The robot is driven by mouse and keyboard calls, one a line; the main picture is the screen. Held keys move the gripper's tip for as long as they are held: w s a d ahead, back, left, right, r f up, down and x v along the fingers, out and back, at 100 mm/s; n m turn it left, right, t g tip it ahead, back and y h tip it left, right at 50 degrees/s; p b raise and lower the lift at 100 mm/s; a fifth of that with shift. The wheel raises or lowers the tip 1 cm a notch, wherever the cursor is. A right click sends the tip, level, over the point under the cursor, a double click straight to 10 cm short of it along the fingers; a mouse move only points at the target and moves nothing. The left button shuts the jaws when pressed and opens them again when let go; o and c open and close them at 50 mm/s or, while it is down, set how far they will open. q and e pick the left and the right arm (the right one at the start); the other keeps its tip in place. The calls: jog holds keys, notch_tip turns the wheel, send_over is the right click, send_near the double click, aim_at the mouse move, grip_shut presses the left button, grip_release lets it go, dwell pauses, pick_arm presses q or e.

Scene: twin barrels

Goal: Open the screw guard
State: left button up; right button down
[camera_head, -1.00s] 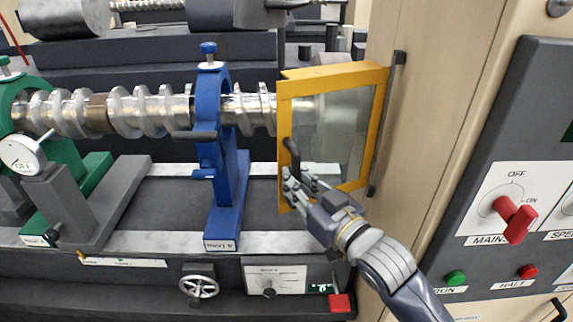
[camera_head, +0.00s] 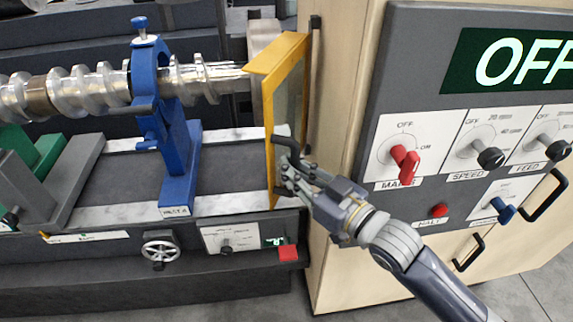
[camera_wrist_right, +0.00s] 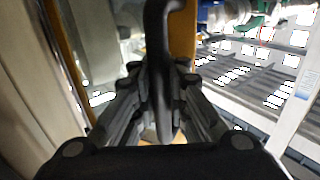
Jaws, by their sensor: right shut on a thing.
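The screw guard (camera_head: 269,130) is a yellow-framed clear panel, hinged along the side of the wooden cabinet. In the head view it stands swung out from the screw, seen nearly edge-on. Its black handle (camera_head: 284,142) is on the free edge. My right gripper (camera_head: 284,172) is shut on the handle; the right wrist view shows the black handle (camera_wrist_right: 158,60) between the fingers (camera_wrist_right: 160,100). The shiny screw (camera_head: 100,88) lies to the left of the guard, its right end showing beside the yellow frame. My left gripper is not in view.
A blue stand (camera_head: 165,120) holds the screw. A handwheel (camera_head: 160,249) and red button (camera_head: 288,253) are on the front below.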

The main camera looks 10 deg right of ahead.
jog(key=shift+s+d+f, duration=0.25)
jog(key=shift+d, duration=0.2)
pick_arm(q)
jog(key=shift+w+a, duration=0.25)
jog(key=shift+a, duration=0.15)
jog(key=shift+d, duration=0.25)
pick_arm(e)
jog(key=c, duration=1.6)
grip_release()
jog(key=shift+s, duration=0.15)
jog(key=shift+o, duration=0.2)
jog(key=shift+s+r, duration=0.2)
jog(key=shift+w, duration=0.15)
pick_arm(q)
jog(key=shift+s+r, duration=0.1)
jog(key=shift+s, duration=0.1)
pick_arm(e)
jog(key=v, duration=1.2)
